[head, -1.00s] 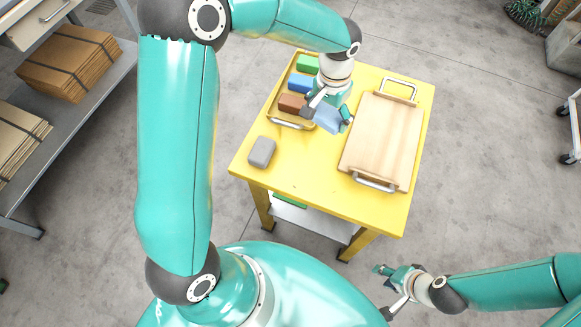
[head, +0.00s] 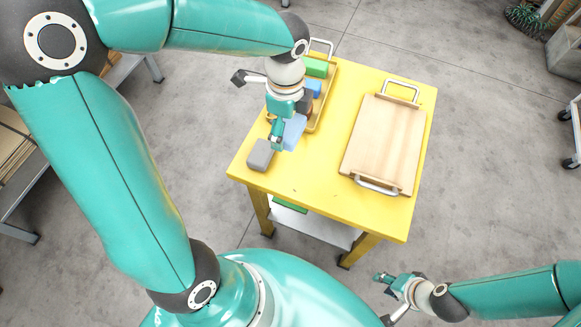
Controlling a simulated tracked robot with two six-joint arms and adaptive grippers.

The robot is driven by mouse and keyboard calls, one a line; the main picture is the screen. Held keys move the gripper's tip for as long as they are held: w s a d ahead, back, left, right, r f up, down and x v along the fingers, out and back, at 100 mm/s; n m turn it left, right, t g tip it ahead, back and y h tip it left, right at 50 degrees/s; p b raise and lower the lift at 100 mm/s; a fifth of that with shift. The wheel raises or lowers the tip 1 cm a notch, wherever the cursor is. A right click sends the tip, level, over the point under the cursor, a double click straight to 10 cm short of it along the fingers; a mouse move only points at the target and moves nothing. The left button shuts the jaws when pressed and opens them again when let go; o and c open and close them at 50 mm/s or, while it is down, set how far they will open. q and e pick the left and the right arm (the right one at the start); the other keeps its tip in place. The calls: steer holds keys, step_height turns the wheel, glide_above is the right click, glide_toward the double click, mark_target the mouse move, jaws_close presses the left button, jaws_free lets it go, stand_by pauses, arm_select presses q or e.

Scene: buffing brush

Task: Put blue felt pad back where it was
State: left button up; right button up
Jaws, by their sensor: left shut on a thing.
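My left gripper (head: 286,134) is shut on a light blue pad (head: 294,131), which I take as the blue felt pad. It holds the pad over the left part of the yellow table (head: 310,190), beside a grey block (head: 260,155). I cannot tell whether pad and block touch. Behind the gripper, a yellow tray (head: 331,84) holds a green block (head: 316,67) and a blue block (head: 314,86). The gripper hides the tray's near left part and most of a brown block. My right gripper (head: 384,284) is open and empty, off the table's front right corner.
A wooden board (head: 385,143) with metal handles at its ends lies on the table's right side. The table's middle and front are clear. A grey shelf stands at the left edge, partly behind my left arm.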

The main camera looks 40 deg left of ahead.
arm_select(q)
steer(key=b, duration=0.2)
glide_above(288, 170)
step_height(288, 170, down, 13)
steer(key=shift+a+r, duration=0.1)
steer(key=shift+r, duration=0.05)
steer(key=shift+f+b, duration=0.3)
steer(key=shift+f, duration=1.85)
steer(key=shift+f, duration=0.15)
steer(key=o, duration=0.9)
steer(key=shift+c, duration=0.2)
